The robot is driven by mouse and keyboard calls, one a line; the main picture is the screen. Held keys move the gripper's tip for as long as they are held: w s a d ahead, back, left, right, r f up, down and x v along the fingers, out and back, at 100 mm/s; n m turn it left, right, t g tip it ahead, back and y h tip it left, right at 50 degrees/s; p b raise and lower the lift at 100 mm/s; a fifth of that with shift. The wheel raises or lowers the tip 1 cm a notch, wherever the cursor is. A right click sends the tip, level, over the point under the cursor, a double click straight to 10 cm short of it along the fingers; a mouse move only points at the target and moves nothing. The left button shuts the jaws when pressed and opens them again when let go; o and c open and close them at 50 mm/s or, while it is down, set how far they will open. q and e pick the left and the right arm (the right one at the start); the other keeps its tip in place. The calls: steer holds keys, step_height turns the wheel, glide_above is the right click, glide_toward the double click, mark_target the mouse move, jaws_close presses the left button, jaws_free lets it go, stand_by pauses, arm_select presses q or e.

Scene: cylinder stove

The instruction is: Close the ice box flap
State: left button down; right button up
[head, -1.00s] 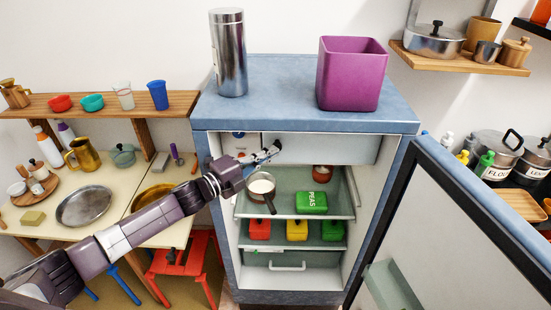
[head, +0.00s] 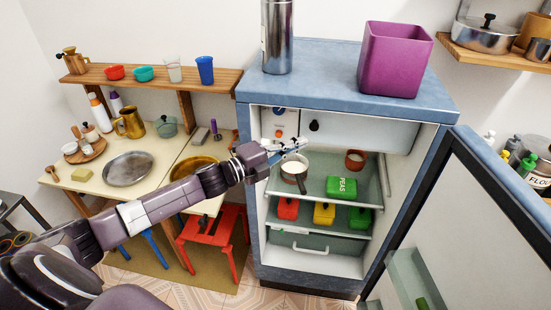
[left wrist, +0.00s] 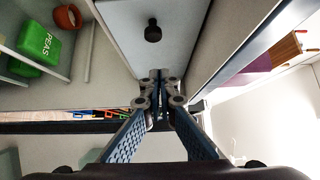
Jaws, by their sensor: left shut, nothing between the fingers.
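The ice box flap (head: 365,133) is a pale panel across the top of the open fridge, with a black knob (head: 314,125) near its left end. It looks upright; I cannot tell if it sits fully flush. In the left wrist view the flap (left wrist: 125,22) and its knob (left wrist: 153,31) lie beyond my fingertips. My left gripper (head: 299,144) is at the fridge opening, just below and left of the knob, apart from it. In the left wrist view its fingers (left wrist: 159,82) meet at the tips with nothing between them. My right gripper is not in view.
The fridge door (head: 440,240) stands open at the right. Below the flap, a shelf holds a pan (head: 294,165), a brown pot (head: 355,160) and a green peas box (head: 341,187). A steel canister (head: 277,38) and a purple bin (head: 395,62) stand on top.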

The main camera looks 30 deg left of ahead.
arm_select(q)
steer(key=b+v, duration=0.2)
steer(key=v, duration=0.5)
steer(key=shift+w+a+f, duration=0.15)
steer(key=shift+a+f, duration=0.05)
steer(key=shift+f, duration=0.05)
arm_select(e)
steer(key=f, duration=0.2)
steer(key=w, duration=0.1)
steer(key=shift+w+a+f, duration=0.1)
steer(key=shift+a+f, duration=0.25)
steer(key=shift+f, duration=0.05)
arm_select(q)
steer(key=shift+f, duration=0.1)
